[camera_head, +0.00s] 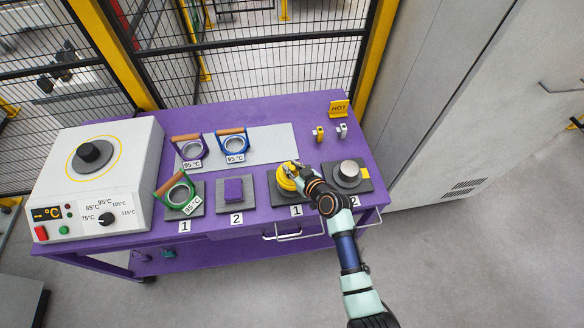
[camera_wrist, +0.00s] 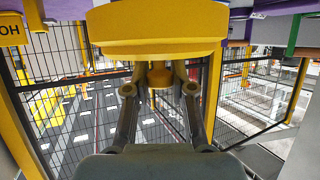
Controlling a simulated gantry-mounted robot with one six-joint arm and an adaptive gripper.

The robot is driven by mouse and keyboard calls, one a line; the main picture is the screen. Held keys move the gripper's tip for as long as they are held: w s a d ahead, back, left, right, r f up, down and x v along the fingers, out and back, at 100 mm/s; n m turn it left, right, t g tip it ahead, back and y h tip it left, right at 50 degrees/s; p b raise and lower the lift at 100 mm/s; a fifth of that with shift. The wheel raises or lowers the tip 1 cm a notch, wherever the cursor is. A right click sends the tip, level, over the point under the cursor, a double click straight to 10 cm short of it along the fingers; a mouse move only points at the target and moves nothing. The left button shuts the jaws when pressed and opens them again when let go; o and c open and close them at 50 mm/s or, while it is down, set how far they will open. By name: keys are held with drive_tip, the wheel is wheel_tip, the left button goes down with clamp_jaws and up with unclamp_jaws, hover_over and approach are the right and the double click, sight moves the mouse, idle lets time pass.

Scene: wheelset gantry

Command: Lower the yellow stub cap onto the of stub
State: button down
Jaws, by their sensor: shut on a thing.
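The yellow stub cap (camera_head: 286,182) is a round disc above the dark square plate (camera_head: 275,198) labelled 1, right of the table's middle. My gripper (camera_head: 298,171) reaches in from the front right and is shut on the cap. In the wrist view the yellow cap (camera_wrist: 152,32) fills the top, with my gripper's fingers (camera_wrist: 159,78) closed on its narrow knob. The stub under the cap is hidden, and I cannot tell whether the cap touches it. A bare metal stub (camera_head: 349,172) stands on the plate to the right, labelled 2.
Two wooden-handled rings (camera_head: 188,149) (camera_head: 233,145) lie behind on a grey plate. A white heater box (camera_head: 98,180) fills the left end. A HOT sign (camera_head: 339,108) stands at the back right.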

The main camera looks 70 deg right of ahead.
drive_tip(key=shift+f+b, duration=0.8)
drive_tip(key=shift+f, duration=0.05)
drive_tip(key=c, duration=0.9)
unclamp_jaws()
drive_tip(key=shift+r, duration=0.1)
drive_tip(key=v, duration=1.2)
